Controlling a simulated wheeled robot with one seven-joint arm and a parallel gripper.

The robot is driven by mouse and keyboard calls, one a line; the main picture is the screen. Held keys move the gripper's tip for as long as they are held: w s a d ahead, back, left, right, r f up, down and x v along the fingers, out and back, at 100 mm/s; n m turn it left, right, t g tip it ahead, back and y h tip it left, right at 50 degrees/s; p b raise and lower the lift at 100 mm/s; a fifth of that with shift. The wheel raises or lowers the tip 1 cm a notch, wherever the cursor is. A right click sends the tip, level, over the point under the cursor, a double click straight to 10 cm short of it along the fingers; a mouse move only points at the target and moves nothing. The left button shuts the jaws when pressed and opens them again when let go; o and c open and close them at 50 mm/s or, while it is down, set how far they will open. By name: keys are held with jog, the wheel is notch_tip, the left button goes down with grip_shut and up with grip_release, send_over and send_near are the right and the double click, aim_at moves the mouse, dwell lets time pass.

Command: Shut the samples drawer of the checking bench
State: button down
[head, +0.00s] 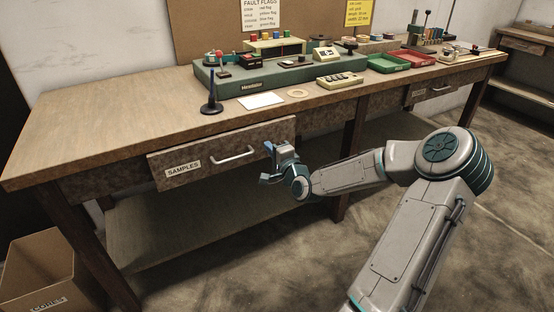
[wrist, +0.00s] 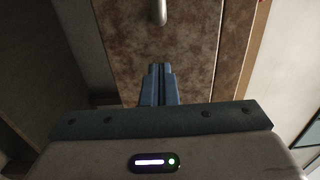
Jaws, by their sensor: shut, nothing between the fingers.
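The samples drawer (head: 197,169) is in the left part of the checking bench (head: 100,115). Its brown front carries a SAMPLES label and a pale bar handle (head: 232,156), and it stands out from the bench frame, partly open. My gripper (head: 268,150) is at the right end of the drawer front, right of the handle. In the wrist view its blue fingers (wrist: 159,72) are together and empty, pointing at the brown drawer front (wrist: 190,40), with the end of the handle (wrist: 160,12) above them. I cannot tell whether the fingertips touch the front.
A pen stand (head: 211,106), a white card (head: 261,100), a tape ring (head: 298,92) and a green machine (head: 250,78) are on the bench top. A cardboard box (head: 40,272) stands on the floor at left. A lower shelf (head: 200,230) runs beneath the drawer.

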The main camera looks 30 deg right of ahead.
aim_at(263, 139)
jog(key=shift+w, duration=0.25)
jog(key=w, duration=0.4)
jog(key=shift+a, duration=0.1)
jog(key=shift+w+r, duration=0.15)
jog(key=shift+r, duration=0.1)
jog(key=shift+r, duration=0.1)
